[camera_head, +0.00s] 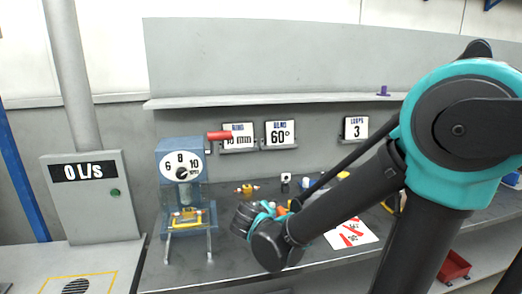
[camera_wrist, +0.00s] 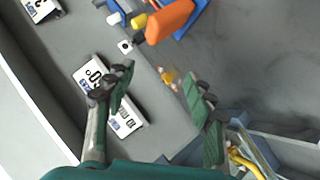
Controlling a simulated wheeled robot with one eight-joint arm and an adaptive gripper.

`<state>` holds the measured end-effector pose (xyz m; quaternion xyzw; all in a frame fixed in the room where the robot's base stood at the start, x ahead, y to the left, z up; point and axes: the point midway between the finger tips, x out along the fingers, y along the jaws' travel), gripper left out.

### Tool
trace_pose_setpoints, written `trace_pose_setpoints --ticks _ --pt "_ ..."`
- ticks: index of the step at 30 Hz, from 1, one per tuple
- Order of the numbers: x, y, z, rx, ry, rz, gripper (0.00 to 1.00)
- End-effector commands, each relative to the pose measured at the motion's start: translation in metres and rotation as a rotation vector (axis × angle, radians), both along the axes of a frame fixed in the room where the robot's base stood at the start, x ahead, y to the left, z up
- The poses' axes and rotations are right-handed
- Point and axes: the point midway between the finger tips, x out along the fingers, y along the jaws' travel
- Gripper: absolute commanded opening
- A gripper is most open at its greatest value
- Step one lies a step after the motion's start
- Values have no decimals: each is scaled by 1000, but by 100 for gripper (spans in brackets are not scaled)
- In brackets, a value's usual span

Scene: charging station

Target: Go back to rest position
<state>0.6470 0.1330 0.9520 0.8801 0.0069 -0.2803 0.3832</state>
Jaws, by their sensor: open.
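My gripper (camera_wrist: 162,86) is open in the wrist view, its two green fingers wide apart with nothing held between them. A small yellow-and-orange piece (camera_wrist: 168,76) shows in the gap, lying on the bench below and apart from the fingers. It also shows in the head view (camera_head: 247,189), left of my arm's end. In the head view my arm reaches from the right, bent, with its dark wrist low over the bench. The fingers are mostly hidden there.
A blue machine with a dial (camera_head: 181,170) and red handle stands left on the grey bench (camera_head: 230,277). A grey "0 L/s" cabinet (camera_head: 90,205) is farther left. Signs, including "60°" (camera_head: 280,133), line the wall. A red-and-white sheet (camera_head: 352,233) lies beyond my arm.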

Motion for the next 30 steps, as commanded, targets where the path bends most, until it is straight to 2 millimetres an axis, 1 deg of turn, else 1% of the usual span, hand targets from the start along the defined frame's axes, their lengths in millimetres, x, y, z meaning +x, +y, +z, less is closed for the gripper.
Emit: trace_pose_setpoints --ticks 1,3,6,9,12,16,18,21,25,30 --pt "-4 -27 -10 21 46 -50 54" --pt "-13 -57 -25 58 114 -107 54" --pt "-30 -94 -45 119 207 -183 54" --pt "-51 -124 -64 192 292 -253 54" --pt "-75 -147 -81 275 368 -315 54" --pt "-106 -167 -99 395 451 -384 54" --pt "-122 -172 -108 462 486 -412 54" --pt "-139 -175 -115 545 520 -439 54" --pt "-152 -175 -121 621 544 -459 54" --pt "-158 -174 -123 655 554 -464 54"
